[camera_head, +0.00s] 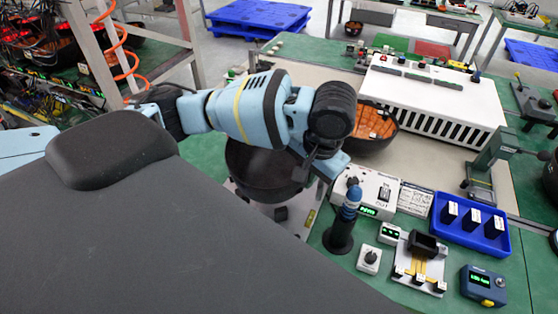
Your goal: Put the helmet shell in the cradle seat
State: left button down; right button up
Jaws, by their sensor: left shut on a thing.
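My left arm reaches in from the left. Its gripper (312,168) points down at the right rim of a dark, bowl-shaped helmet shell (262,174) and is shut on it. The shell's open side faces up, and the arm hides part of it. Below the shell is a pale fixture plate (309,219) with dark parts, likely the cradle seat; the shell covers most of it. I cannot tell whether the shell touches it. Another dark shell with an orange inside (372,126) lies behind my gripper. My right gripper is not in view.
To the right are a white control box (378,190), a blue-topped dark handle tool (342,220), a blue tray of black blocks (470,223) and small devices (483,285). A long white slotted housing (435,95) stands behind. A rack with an orange coil is at left.

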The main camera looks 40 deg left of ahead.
pick_arm(q)
jog(key=shift+w+a+m, duration=0.6)
jog(key=shift+w+a, duration=0.1)
jog(key=shift+a, duration=0.25)
jog(key=shift+w+a+m, duration=0.6)
jog(key=shift+w+a, duration=0.05)
jog(key=shift+a, duration=0.25)
jog(key=shift+f, duration=5.05)
jog(key=c, duration=1.6)
grip_release()
jog(key=shift+f, duration=0.1)
jog(key=r, duration=0.4)
jog(key=d+r, duration=0.1)
jog(key=r, duration=0.3)
jog(key=d+r, duration=0.1)
jog(key=r, duration=0.3)
jog(key=shift+s+r, duration=0.1)
jog(key=shift+s, duration=0.25)
